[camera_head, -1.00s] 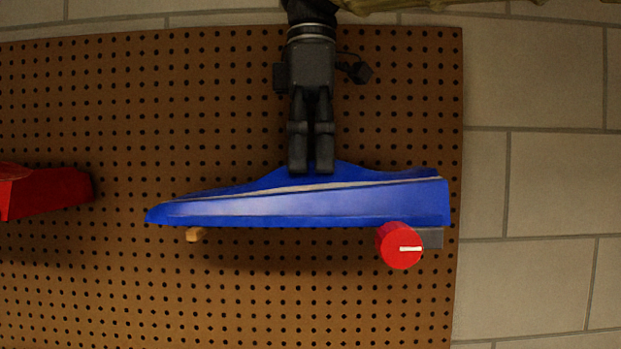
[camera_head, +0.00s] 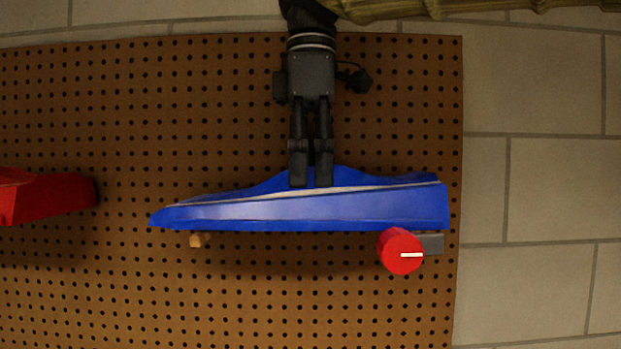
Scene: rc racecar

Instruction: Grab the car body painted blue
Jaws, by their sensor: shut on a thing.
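The blue car body (camera_head: 320,207) is long and pointed at the left, with a pale stripe along its side. The fingertips overlap the top of the body. The part of the body behind the fingers is hidden.
A red car body (camera_head: 45,195) is cut off at the left edge. Below the blue body are a red knob (camera_head: 401,251) with a white mark, a grey block (camera_head: 432,243) and a small wooden peg (camera_head: 197,240). A pale block wall (camera_head: 540,180) lies right of the board.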

